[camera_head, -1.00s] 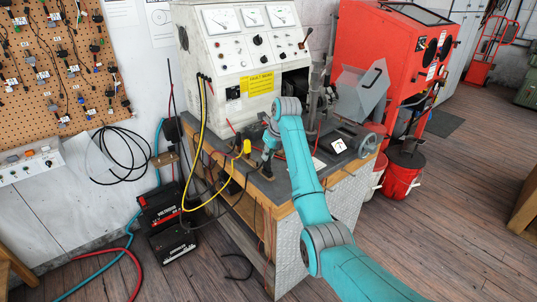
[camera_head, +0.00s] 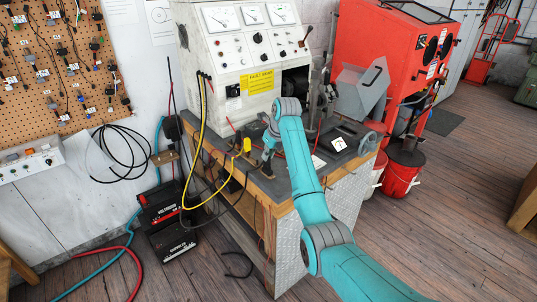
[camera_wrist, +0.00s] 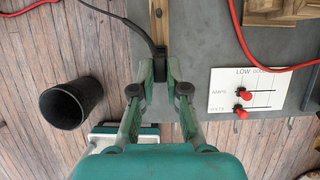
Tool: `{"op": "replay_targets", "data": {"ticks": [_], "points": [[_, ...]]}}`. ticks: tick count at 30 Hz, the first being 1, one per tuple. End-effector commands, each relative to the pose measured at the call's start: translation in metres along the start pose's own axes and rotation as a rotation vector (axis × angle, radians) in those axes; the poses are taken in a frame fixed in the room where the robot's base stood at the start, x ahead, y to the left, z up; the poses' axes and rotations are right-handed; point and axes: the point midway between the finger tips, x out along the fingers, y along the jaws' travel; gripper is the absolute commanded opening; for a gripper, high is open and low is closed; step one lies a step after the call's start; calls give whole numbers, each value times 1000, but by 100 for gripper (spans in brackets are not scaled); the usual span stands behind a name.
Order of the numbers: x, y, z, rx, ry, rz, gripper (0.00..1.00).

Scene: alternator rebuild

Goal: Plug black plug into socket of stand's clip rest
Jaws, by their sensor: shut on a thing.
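My gripper (camera_wrist: 161,72) is shut on the black plug (camera_wrist: 161,58) at the end of a black cable (camera_wrist: 124,22). In the head view my gripper (camera_head: 267,156) is at the front left edge of the test bench, just right of a yellow connector (camera_head: 247,145). A narrow wooden strip (camera_wrist: 158,18) lies directly beyond the fingertips in the wrist view. I cannot make out the clip rest or its socket, or whether the plug touches anything.
A dark open cylinder (camera_wrist: 73,103) is at left over the plank floor. Batteries (camera_head: 166,218) stand on the floor beside the bench.

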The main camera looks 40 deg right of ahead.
Motion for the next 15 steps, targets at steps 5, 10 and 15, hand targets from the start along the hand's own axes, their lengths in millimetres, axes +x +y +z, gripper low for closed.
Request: {"op": "replay_targets", "data": {"ticks": [5, 10, 15], "points": [[2, 0, -1, 0, 0, 0, 0], [4, 0, -2, 0, 0, 0, 0], [6, 0, -2, 0, 1, 0, 0]]}}
